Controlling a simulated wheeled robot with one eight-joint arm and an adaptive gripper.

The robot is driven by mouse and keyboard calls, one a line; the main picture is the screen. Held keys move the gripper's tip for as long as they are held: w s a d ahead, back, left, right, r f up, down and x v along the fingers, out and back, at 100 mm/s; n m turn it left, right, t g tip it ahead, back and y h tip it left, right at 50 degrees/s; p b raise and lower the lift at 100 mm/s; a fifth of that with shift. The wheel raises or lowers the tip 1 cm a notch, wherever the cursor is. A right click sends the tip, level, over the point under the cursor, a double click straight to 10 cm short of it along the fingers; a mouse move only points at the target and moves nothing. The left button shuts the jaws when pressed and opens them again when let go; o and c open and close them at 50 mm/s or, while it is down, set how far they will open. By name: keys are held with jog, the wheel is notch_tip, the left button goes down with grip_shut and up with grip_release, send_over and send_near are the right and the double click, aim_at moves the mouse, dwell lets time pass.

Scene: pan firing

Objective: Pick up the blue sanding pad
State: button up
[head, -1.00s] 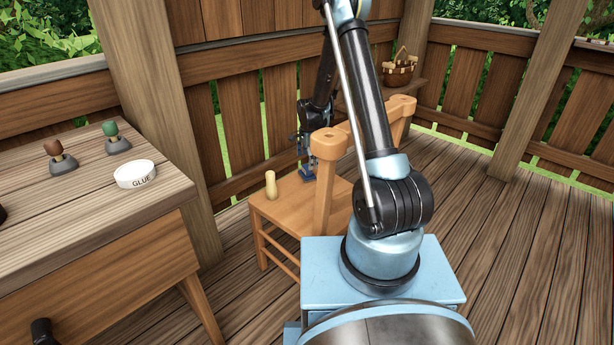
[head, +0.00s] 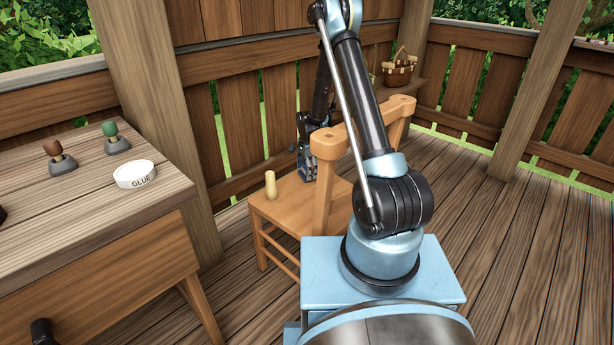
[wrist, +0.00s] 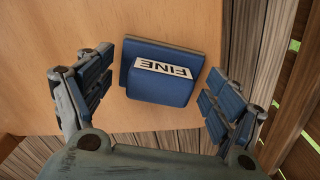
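The blue sanding pad (wrist: 160,88) has a white label reading FINE. In the wrist view it lies on a light wooden surface, seen from above. My gripper (wrist: 160,64) is open, with one blue-padded finger left of the pad and one right. A gap shows between each finger and the pad, so it holds nothing. In the head view my gripper (head: 307,167) is low over the wooden chair seat (head: 288,207), behind the chair's backrest. I cannot make out the pad there; the gripper and backrest hide that spot.
The chair backrest (head: 325,190) stands close to my arm. A pale yellow peg-like object (head: 270,186) stands on the seat's left. A workbench (head: 90,215) at left holds a GLUE dish (head: 135,175) and two knobbed tools. A basket (head: 399,70) sits on a rear shelf.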

jog(key=c, duration=0.7)
jog(key=shift+o, duration=0.2)
jog(key=shift+r, duration=0.15)
jog(key=shift+c, duration=0.3)
jog(key=shift+r, duration=0.3)
jog(key=c, duration=0.6)
notch_tip(320, 180, up, 8)
jog(key=shift+r, duration=0.1)
jog(key=shift+c, duration=0.9)
jog(key=shift+r, duration=0.25)
jog(key=shift+d+r, duration=0.1)
jog(key=shift+d, duration=0.1)
jog(key=s+d+f+n, duration=0.1)
jog(key=s+d+n, duration=0.1)
jog(key=d+n, duration=1.1)
jog(key=shift+s+d+f, duration=0.15)
jog(key=shift+s+d, duration=0.05)
jog(key=shift+d, duration=1.8)
